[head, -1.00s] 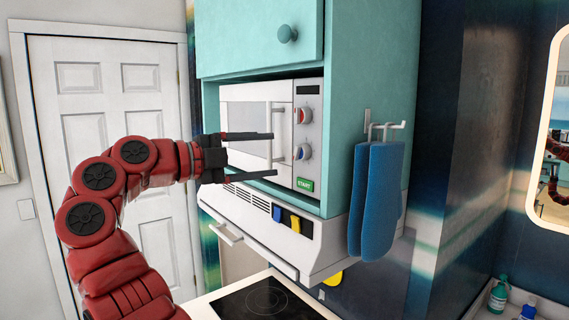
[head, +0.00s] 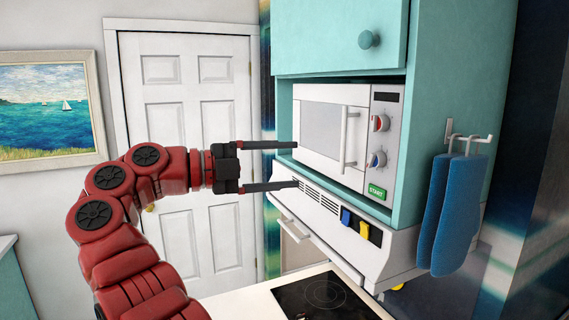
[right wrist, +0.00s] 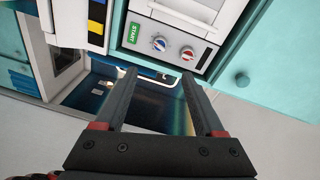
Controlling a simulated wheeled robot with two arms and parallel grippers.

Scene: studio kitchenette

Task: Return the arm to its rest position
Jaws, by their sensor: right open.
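My right arm, red with dark joints, reaches up from the bottom left of the head view. Its right gripper (head: 297,165) points right, with two dark fingers spread wide and nothing between them. In the head view the fingertips end at the left edge of the microwave (head: 322,128), short of its handle (head: 348,138). The microwave's door looks shut. In the right wrist view the open fingers (right wrist: 158,78) are empty, and the microwave's panel with knobs and green START button (right wrist: 134,33) lies beyond them. My left gripper is not in view.
The teal cabinet (head: 460,90) surrounds the microwave, above a white range hood (head: 330,218). Blue oven mitts (head: 450,215) hang on its right side. A dark cooktop (head: 325,295) lies below. A white door (head: 180,85) and a painting (head: 45,105) are behind the arm.

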